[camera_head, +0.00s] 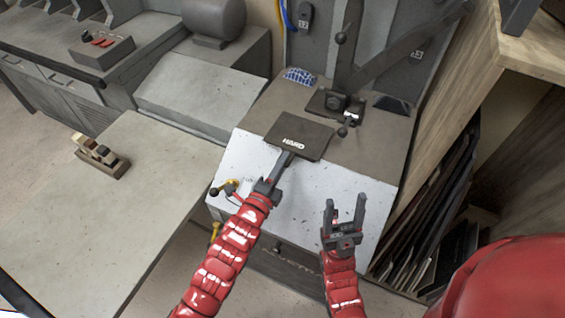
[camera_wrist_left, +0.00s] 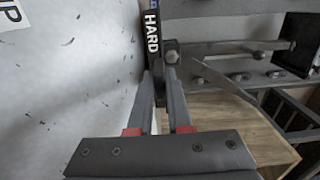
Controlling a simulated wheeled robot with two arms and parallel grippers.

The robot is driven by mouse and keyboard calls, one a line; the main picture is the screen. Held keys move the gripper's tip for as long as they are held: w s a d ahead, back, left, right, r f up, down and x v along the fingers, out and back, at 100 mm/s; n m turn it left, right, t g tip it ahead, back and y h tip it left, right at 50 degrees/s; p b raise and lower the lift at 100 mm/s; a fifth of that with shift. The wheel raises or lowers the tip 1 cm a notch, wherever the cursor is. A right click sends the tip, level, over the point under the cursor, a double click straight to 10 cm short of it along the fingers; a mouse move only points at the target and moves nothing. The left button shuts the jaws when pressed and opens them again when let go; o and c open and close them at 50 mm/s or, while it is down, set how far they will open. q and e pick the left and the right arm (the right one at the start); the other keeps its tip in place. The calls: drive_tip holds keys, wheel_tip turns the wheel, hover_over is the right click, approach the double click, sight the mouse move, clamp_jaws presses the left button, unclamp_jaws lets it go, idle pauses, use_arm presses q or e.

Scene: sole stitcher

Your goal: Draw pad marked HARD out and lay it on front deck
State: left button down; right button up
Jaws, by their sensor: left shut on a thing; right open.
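The dark pad marked HARD (camera_head: 299,136) is at the back part of the light front deck (camera_head: 262,168), overlapping the brown surface behind it. Its white lettering faces up in the head view. In the left wrist view the pad (camera_wrist_left: 152,40) shows edge-on, beyond the fingers. My left gripper (camera_head: 283,165) is shut on the pad's near edge. It also shows in the left wrist view (camera_wrist_left: 168,75). I cannot tell whether the pad touches the deck. My right gripper (camera_head: 345,212) is open and empty, over the deck's front edge to the right.
A dark clamp-like fixture (camera_head: 338,103) with a lever stands behind the pad. A blue-patterned piece (camera_head: 299,76) lies at the back. A brass-and-red fitting (camera_head: 229,187) sits by the deck's left front corner. Dark sheets (camera_head: 440,205) stand in the rack at right.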

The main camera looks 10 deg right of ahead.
use_arm(q)
drive_tip(key=shift+f+b, duration=0.15)
drive_tip(key=shift+b, duration=0.5)
idle(0.8)
drive_tip(key=c, duration=0.8)
unclamp_jaws()
drive_tip(key=shift+o, duration=0.2)
drive_tip(key=shift+s, duration=0.1)
drive_tip(key=p+v, duration=0.1)
drive_tip(key=v, duration=1.6)
